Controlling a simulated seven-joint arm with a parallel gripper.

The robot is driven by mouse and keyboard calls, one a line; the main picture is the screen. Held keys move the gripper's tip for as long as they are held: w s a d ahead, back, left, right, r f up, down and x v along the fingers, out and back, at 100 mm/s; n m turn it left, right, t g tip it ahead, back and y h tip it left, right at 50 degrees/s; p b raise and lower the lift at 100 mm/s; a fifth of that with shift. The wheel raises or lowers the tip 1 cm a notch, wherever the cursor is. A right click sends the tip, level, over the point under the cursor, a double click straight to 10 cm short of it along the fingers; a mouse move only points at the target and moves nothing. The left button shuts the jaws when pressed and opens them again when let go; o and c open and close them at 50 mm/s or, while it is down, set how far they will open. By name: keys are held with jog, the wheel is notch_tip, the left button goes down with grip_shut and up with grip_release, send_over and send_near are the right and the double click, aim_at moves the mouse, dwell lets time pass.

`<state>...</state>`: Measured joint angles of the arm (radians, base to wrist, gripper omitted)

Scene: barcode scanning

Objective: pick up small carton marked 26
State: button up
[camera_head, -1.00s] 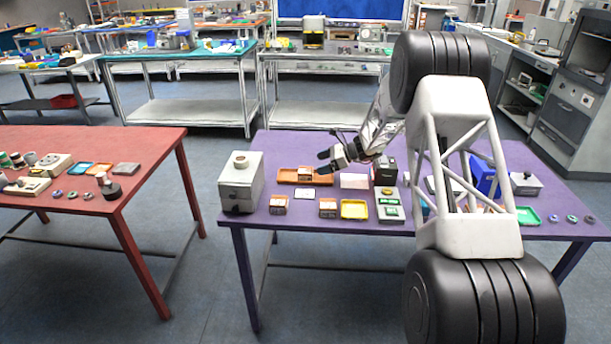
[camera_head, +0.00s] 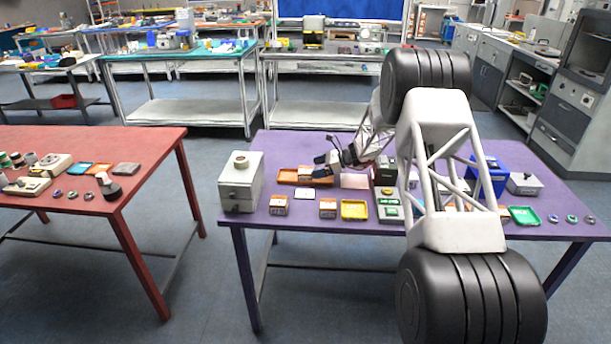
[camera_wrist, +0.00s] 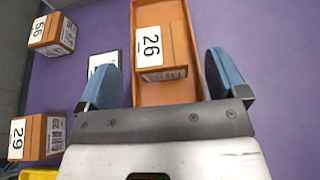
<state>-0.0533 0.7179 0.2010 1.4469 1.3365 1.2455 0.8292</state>
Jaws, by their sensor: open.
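The small carton marked 26 (camera_wrist: 152,44) is orange-brown with a white label and sits in an orange tray (camera_wrist: 148,14). In the head view the carton (camera_head: 304,173) is in the tray (camera_head: 287,177) near the left part of the purple table. My gripper (camera_wrist: 162,62) is open, its two blue fingers on either side of the carton's near part with visible gaps. In the head view my gripper (camera_head: 321,166) is at the right side of the carton. Its exact height over the tray is hard to tell.
Cartons marked 56 (camera_wrist: 52,34) and 29 (camera_wrist: 38,137) stand left of the tray in the wrist view. A white card (camera_wrist: 101,66) lies between. A yellow tray (camera_head: 354,209) and a grey box (camera_head: 240,184) are on the purple table (camera_head: 245,222).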

aim_at(306, 170)
jog(key=shift+x, duration=1.75)
jog(key=c, duration=1.1)
jog(key=shift+r, duration=5.05)
